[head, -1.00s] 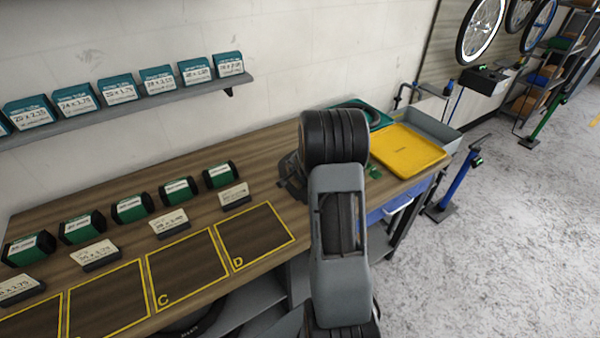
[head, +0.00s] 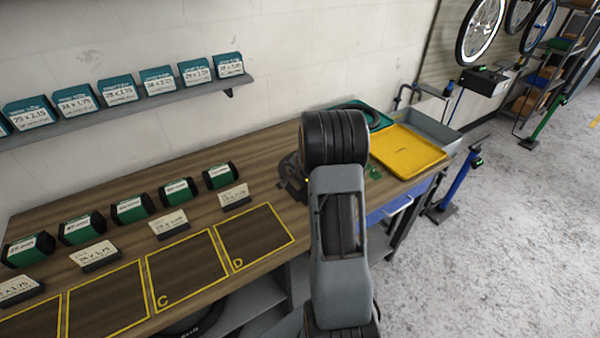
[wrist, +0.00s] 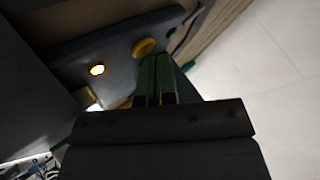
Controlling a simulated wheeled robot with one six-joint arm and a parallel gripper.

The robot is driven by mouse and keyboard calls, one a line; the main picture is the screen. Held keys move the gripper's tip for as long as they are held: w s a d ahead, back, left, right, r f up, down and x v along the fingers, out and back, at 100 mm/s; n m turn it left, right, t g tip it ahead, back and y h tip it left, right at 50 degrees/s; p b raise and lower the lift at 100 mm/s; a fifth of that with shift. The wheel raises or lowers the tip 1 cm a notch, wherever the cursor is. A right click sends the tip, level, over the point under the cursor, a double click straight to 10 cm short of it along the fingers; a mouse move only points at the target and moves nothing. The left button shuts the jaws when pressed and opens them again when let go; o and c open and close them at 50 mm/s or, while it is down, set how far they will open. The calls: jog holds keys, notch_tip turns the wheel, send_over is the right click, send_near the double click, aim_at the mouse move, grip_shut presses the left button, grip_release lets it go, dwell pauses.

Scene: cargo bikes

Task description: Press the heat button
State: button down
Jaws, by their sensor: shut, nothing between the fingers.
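In the wrist view my gripper (wrist: 156,62) is shut and empty, its green fingers together. The fingertips are right beside a round yellow button (wrist: 143,48) on a dark device (wrist: 75,45); I cannot tell whether they touch it. I read no label on the button. In the head view the dark device (head: 291,178) is partly hidden behind my arm on the bench, with a small bright spot at its right. My gripper is hidden there by my arm.
The wooden bench (head: 130,225) carries green-and-black rolls, label cards and yellow-outlined squares at left. A yellow tray (head: 408,150) and a grey bin (head: 432,128) are at its right end. A shelf of teal boxes (head: 120,88) hangs above. A pale wall is behind the device.

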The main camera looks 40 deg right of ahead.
jog(key=shift+r+p, duration=0.4)
jog(key=shift+r, duration=0.2)
jog(key=shift+r, duration=0.15)
notch_tip(320, 180, up, 5)
jog(key=p, duration=0.4)
jog(key=shift+p, duration=0.35)
dwell(0.4)
